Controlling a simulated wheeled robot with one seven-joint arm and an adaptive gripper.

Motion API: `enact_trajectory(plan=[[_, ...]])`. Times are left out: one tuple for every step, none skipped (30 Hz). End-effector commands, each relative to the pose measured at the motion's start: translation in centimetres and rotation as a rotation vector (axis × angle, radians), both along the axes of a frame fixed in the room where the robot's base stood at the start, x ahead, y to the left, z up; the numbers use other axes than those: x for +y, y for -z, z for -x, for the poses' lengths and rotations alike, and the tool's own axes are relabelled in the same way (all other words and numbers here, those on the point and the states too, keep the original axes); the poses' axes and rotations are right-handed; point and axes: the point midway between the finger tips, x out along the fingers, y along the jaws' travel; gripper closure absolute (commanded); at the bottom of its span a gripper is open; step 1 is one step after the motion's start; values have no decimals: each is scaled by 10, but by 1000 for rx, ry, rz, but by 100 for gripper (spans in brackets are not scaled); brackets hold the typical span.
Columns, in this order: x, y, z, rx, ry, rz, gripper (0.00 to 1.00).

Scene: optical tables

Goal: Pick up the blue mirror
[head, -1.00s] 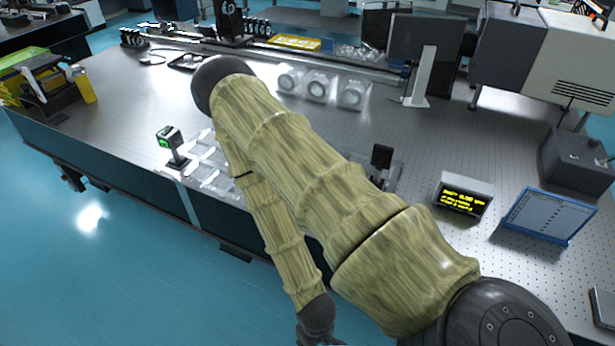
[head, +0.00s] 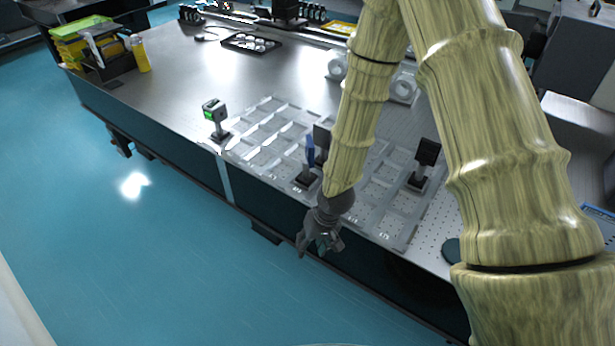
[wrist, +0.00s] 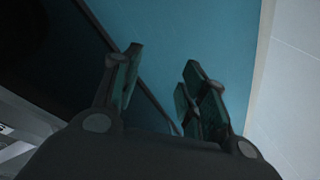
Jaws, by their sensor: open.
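The blue mirror (head: 310,151) stands upright on a dark base in the clear compartment tray (head: 262,158) near the table's front edge. It shows as a narrow blue strip just left of my forearm. My gripper (head: 323,246) hangs below and in front of it, past the table's front edge over the floor. It also shows in the wrist view (wrist: 160,85), with its fingers apart and nothing between them. The mirror is not visible in the wrist view.
A green-faced mount (head: 214,112) stands at the tray's left, and a black mount (head: 425,156) at its right. A dark plate beside the blue mirror is partly hidden by my arm. A yellow bottle (head: 140,54) stands far left. The table's left middle is clear.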

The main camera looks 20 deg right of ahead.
Motion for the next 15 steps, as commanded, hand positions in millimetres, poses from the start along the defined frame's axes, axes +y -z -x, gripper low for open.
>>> enact_trajectory(plan=[[-1, -16, -23, -24, -1, 6, 57], [-2, -25, -34, -32, -2, 13, 57], [-4, -39, -49, -44, -1, 24, 57], [-5, -50, -60, -55, -1, 33, 57], [-7, -61, -71, -66, -1, 41, 57], [-10, -76, -86, -81, 3, 57, 57], [-12, -88, -96, -94, 6, 69, 57], [-15, -100, -107, -108, 10, 82, 57], [-19, -116, -119, -125, 16, 100, 57], [-22, -128, -128, -138, 21, 113, 57], [-24, -139, -136, -151, 27, 126, 57], [-28, -153, -145, -166, 34, 143, 57], [-31, -163, -152, -179, 40, 154, 57], [-33, -172, -158, -190, 47, 165, 57], [-37, -185, -165, -206, 54, 180, 57]])
